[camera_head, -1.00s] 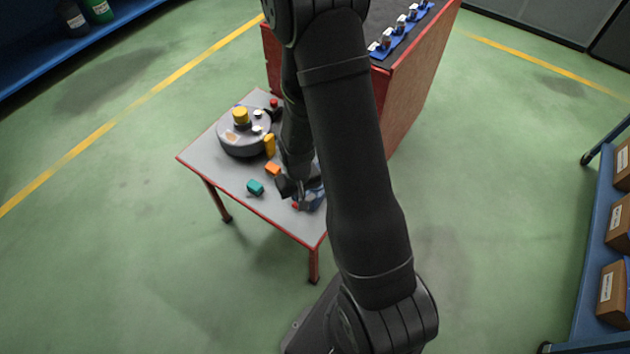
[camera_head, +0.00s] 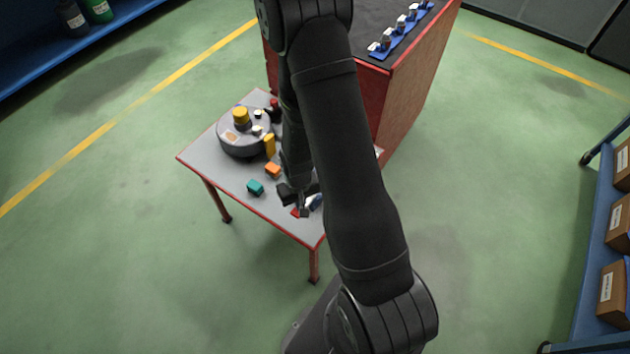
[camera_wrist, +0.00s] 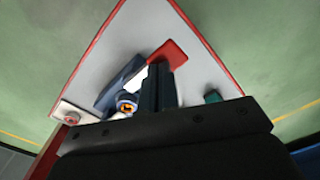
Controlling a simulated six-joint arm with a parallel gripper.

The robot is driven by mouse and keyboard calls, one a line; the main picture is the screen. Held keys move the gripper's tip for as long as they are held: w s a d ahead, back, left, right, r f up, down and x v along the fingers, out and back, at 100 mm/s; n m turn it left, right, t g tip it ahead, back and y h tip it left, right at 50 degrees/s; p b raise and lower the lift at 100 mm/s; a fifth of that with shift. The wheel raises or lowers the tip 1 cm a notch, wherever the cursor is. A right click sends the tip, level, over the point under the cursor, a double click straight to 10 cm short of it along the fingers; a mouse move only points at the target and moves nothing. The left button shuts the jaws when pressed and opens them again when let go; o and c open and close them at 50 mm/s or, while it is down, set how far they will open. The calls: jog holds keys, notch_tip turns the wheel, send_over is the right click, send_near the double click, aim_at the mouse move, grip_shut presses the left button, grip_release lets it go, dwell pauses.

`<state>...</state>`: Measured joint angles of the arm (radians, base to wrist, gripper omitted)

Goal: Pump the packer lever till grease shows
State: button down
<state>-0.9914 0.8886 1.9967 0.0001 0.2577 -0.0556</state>
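A blue device (camera_head: 316,202) sits near the table's front right corner, partly behind my arm. In the wrist view its blue body (camera_wrist: 117,88) lies left of my fingers, beside a white part holding a round fitting with an orange centre (camera_wrist: 127,103). A flat red piece (camera_wrist: 169,51) shows just beyond my fingertips. I cannot tell which part is the packer lever, and I see no grease. My gripper (camera_head: 300,203) is low over this corner. In the wrist view its dark fingers (camera_wrist: 157,68) are together; whether they touch the red piece is unclear.
The red-edged grey table (camera_head: 205,160) also holds a round grey drum (camera_head: 243,143), a yellow piece (camera_head: 269,146), an orange block (camera_head: 273,170) and a teal block (camera_head: 255,188). A tall red cabinet (camera_head: 410,110) stands behind. The floor in front is clear.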

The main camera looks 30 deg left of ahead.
notch_tip(320, 180, up, 8)
jog(key=shift+r, duration=0.25)
dwell(0.5)
dwell(0.5)
